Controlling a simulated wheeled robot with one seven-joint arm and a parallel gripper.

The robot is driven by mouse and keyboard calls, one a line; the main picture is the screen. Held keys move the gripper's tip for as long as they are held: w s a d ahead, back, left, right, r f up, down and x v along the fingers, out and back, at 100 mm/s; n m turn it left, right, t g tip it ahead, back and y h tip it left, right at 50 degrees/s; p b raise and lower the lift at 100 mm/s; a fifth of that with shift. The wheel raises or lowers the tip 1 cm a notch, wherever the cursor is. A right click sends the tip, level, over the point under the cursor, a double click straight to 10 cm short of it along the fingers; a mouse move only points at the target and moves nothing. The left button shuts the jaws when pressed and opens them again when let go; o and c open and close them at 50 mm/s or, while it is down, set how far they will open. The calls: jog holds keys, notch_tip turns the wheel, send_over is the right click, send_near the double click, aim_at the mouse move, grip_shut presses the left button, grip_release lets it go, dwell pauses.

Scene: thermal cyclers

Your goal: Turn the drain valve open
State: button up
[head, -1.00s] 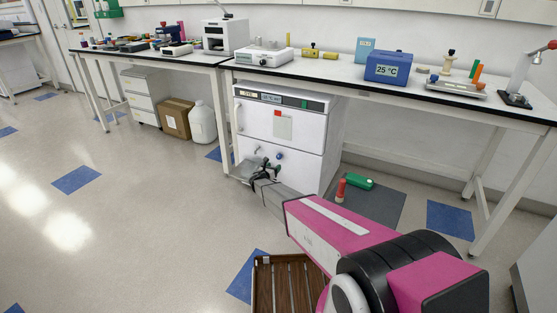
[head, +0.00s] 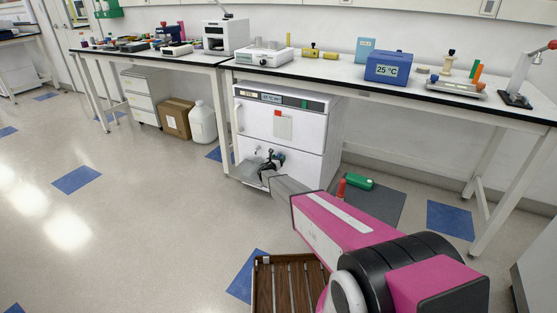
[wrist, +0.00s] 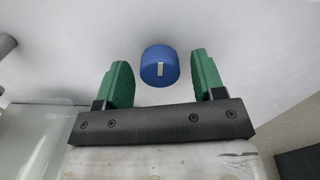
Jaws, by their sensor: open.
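The drain valve appears as a round blue knob (wrist: 160,58) with a short white mark on its face, on the pale front of the white cabinet unit (head: 311,133). In the wrist view the mark runs nearly up and down. My gripper (wrist: 161,66) is open, with one green finger on each side of the knob and a visible gap on both sides. In the head view my gripper (head: 268,166) is at the cabinet's lower front and largely covers the knob.
A grey metal shape (wrist: 8,44) sticks out at the wrist view's left edge. The bench (head: 350,88) overhangs the cabinet. A green object (head: 360,183) lies on a dark mat (head: 385,205) to the right. A slatted wooden stand (head: 290,285) is in front. Floor at left is clear.

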jog(key=shift+w+d, duration=0.1)
jog(key=shift+w, duration=0.05)
jog(key=c, duration=0.9)
